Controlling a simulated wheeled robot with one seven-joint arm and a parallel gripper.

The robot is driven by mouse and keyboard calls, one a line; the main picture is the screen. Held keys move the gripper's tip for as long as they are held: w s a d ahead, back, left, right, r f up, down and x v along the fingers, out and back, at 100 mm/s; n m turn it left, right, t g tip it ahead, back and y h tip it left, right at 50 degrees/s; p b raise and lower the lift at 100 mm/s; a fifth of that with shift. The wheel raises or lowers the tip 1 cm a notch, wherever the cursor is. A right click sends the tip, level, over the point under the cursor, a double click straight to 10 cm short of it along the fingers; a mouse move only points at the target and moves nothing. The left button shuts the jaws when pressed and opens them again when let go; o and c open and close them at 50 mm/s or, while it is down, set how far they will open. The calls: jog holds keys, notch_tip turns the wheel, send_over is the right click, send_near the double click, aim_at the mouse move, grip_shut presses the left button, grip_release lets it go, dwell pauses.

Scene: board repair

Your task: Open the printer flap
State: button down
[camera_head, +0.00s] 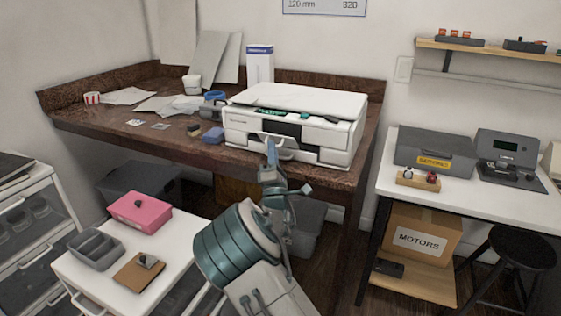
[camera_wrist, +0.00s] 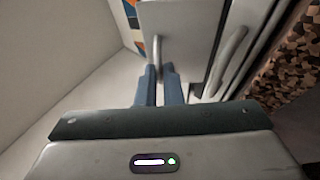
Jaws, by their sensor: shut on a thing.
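The white printer (camera_head: 340,138) stands on the brown workbench, with dark and green parts showing along its front. My gripper (camera_head: 271,146) is at the printer's front, reaching up from below. In the wrist view, my gripper's two blue-grey fingers (camera_wrist: 159,70) are closed around the handle (camera_wrist: 157,47) on the light grey printer flap (camera_wrist: 178,25). A second, curved handle (camera_wrist: 228,60) on the front shows to the right, apart from the fingers; in the head view a handle (camera_head: 284,155) shows just below my gripper. My fingers hide part of the flap; I cannot tell how far it stands open.
Papers (camera_head: 165,104), a blue tape dispenser (camera_head: 214,97) and small parts lie left of the printer on the workbench (camera_head: 75,117). A white cart top (camera_head: 185,225) with a pink box (camera_head: 140,211) is below left. A white table (camera_head: 385,178) stands right.

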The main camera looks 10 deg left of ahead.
notch_tip(320, 180, down, 4)
jog(key=n+y+b, duration=0.2)
jog(key=b, duration=0.6)
jog(key=shift+a+r+t, duration=0.1)
jog(key=shift+a+t, duration=0.05)
jog(key=shift+t, duration=0.15)
jog(key=shift+w+d+b, duration=0.15)
jog(key=shift+d+b, duration=0.05)
jog(key=shift+b, duration=0.15)
